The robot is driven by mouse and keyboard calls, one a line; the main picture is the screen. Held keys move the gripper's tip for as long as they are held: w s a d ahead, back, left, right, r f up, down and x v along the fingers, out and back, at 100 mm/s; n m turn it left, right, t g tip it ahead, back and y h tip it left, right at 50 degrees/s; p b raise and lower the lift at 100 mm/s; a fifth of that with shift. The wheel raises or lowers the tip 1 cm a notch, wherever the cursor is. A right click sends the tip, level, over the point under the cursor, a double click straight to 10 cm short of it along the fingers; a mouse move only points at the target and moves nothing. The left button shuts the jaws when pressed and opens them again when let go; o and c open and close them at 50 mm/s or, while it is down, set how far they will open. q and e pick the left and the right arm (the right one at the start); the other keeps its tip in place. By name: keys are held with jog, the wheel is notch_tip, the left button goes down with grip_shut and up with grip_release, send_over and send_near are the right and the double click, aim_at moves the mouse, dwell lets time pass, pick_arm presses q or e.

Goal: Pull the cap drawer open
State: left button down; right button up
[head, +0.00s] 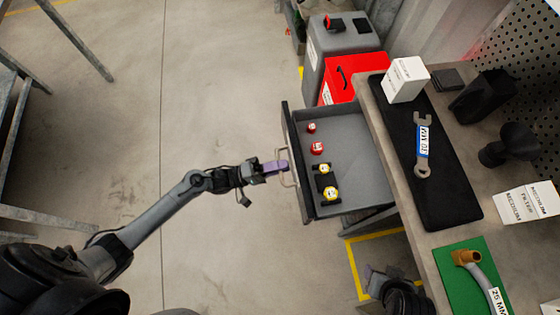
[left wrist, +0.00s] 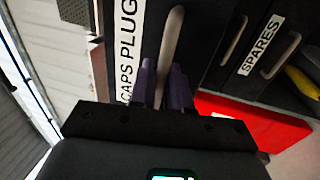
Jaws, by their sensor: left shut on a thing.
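The cap drawer (head: 352,150) is pulled out from under the workbench, and its grey inside shows. Two red caps and two yellow caps lie in it, the yellow ones by black blocks. My left gripper (head: 281,167) is at the drawer's front, its purple fingers shut on the drawer handle (head: 290,166). In the left wrist view the light bar handle (left wrist: 172,50) passes between the fingers, beside the label "CAPS PLUG" (left wrist: 130,50). My right gripper (head: 376,278) seems to be partly in view low in the head view; its fingers are unclear.
The workbench (head: 385,130) carries a black mat with a labelled wrench (head: 422,145), white boxes and a green mat (head: 455,285). A red case (head: 350,75) stands beyond the drawer. A "SPARES" drawer (left wrist: 262,45) is alongside.

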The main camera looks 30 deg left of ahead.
pick_arm(q)
jog(key=c, duration=1.3)
grip_release()
jog(key=p+v, duration=0.1)
jog(key=v, duration=1)
jog(key=shift+s, duration=0.1)
